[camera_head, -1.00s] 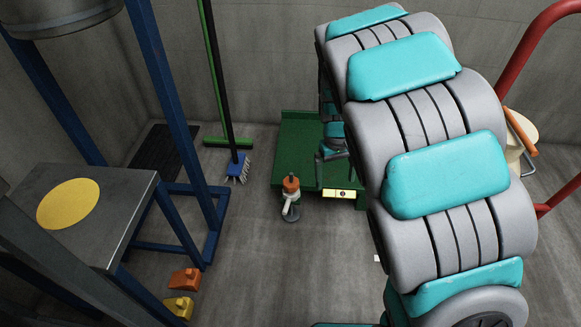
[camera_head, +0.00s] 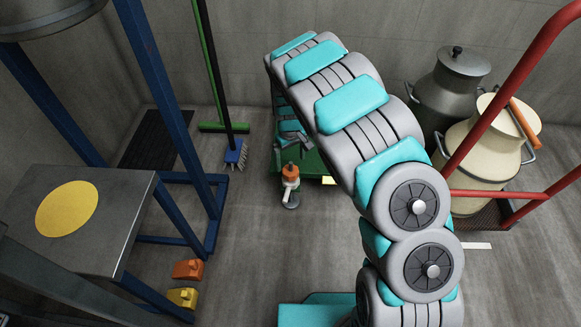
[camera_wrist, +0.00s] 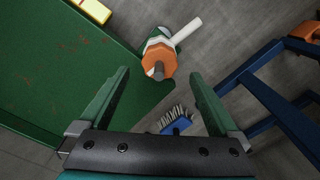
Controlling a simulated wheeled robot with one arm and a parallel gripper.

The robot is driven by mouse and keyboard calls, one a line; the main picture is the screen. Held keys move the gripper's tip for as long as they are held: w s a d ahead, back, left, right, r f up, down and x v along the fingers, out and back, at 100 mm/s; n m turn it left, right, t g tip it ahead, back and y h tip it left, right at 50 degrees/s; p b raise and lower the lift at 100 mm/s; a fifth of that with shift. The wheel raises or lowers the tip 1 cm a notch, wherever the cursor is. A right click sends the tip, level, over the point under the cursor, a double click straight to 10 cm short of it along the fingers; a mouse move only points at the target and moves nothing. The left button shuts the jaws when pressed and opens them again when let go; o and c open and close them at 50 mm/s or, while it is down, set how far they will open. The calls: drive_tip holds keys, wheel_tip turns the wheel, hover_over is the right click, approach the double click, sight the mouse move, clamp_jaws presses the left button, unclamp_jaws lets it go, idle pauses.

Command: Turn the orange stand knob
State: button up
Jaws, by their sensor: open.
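My gripper (camera_wrist: 160,80) is open and empty. Its two green fingers reach up on either side below the knob, and the knob lies just beyond the gap between the tips, not gripped. In the head view my arm mostly hides the gripper.
A steel table (camera_head: 115,195) with a yellow disc and blue legs (camera_head: 165,110) stands at left. Milk cans (camera_head: 485,150) stand on a red trolley (camera_head: 500,95) at right. Orange and yellow blocks lie near the table.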

sight(290, 170)
wheel_tip(290, 170, down, 5)
drive_tip(key=shift+r, duration=0.1)
drive_tip(key=c, duration=1.4)
drive_tip(key=shift+o, duration=0.2)
drive_tip(key=m, duration=0.3)
drive_tip(key=shift+m, duration=0.4)
drive_tip(key=m, duration=0.3)
drive_tip(key=shift+m+b, duration=0.3)
drive_tip(key=shift+b, duration=0.1)
drive_tip(key=m, duration=0.6)
drive_tip(key=shift+b, duration=0.3)
